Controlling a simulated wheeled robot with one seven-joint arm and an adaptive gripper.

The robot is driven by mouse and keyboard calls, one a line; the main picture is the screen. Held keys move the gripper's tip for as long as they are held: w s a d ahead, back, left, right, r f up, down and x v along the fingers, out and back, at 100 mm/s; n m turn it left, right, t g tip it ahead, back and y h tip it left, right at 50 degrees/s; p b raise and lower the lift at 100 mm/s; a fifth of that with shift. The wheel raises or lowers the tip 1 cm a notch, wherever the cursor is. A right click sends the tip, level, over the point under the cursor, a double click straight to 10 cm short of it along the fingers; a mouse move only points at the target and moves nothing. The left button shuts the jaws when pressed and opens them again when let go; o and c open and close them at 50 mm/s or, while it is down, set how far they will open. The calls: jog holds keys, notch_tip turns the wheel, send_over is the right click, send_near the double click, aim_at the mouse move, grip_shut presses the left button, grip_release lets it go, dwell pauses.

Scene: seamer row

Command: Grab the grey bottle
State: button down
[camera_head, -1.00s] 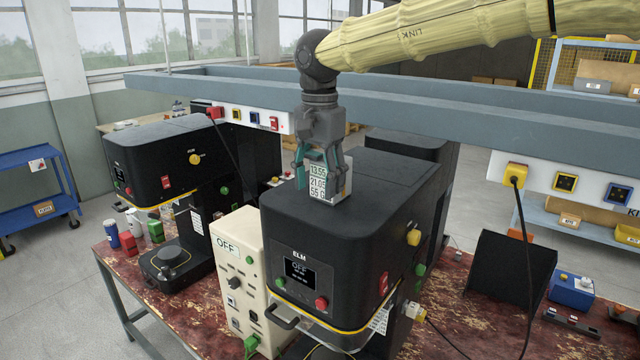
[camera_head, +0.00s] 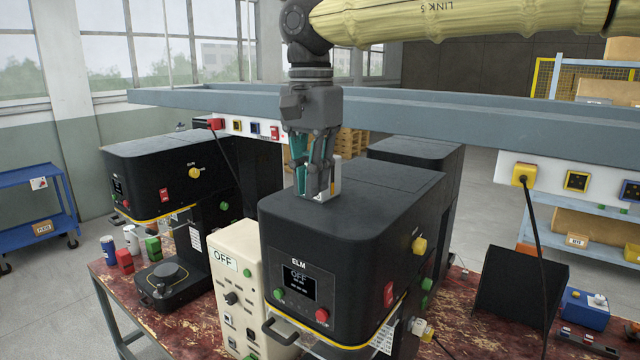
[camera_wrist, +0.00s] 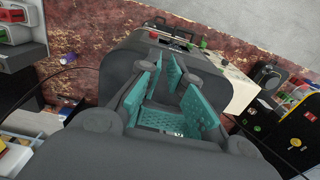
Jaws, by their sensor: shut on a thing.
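My gripper (camera_head: 318,190) points down at the top of the black ELM machine (camera_head: 350,195). It is shut on a white block (camera_head: 336,172), which is mostly hidden behind the grey fingers. In the wrist view the teal finger pads (camera_wrist: 176,98) show above the dark machine top, with the block not clearly visible between them. I cannot surely pick out a grey bottle. A small pale, whitish-grey container (camera_head: 131,239) stands upright on the red worn table at the left, well apart from my gripper, among a blue can (camera_head: 108,248) and red and green items.
A blue-grey overhead beam (camera_head: 400,112) runs behind my gripper. A second black machine (camera_head: 165,165) stands left, with a beige OFF box (camera_head: 236,280) between the machines. A black angled panel (camera_head: 518,292) and a blue box (camera_head: 584,308) sit at right.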

jog(key=s+a+b, duration=0.1)
jog(key=s+b, duration=0.1)
jog(key=s, duration=0.5)
jog(key=shift+s+a+r, duration=0.2)
jog(key=shift+r, duration=0.2)
jog(key=shift+c, duration=2.2)
grip_release()
